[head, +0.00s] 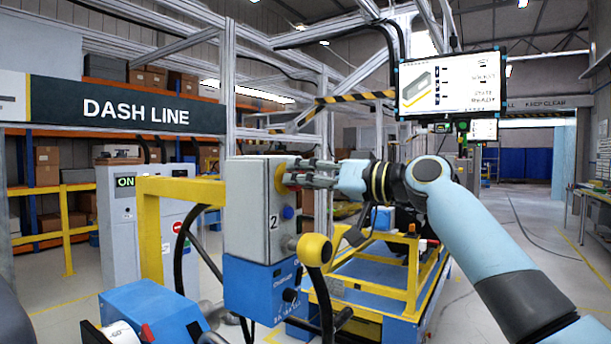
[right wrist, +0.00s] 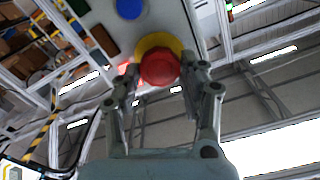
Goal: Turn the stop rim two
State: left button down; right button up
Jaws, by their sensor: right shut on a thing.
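In the right wrist view the yellow stop rim (right wrist: 149,42) surrounds a red stop button (right wrist: 159,68). The fingers hide part of the rim and button in the head view. My left gripper is not in view.
A blue button (head: 289,213) sits below the rim. A yellow ball-shaped part (head: 314,249) juts out lower right. A yellow frame (head: 152,225) stands left of the box, and a blue and yellow cart (head: 385,283) stands behind my right arm. A monitor (head: 451,83) hangs above.

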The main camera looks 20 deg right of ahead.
jog(key=shift+r, duration=0.1)
dwell(0.4)
jog(key=o, duration=1.2)
jog(key=shift+d, duration=0.1)
jog(key=v, duration=1.2)
jog(key=shift+w, duration=0.1)
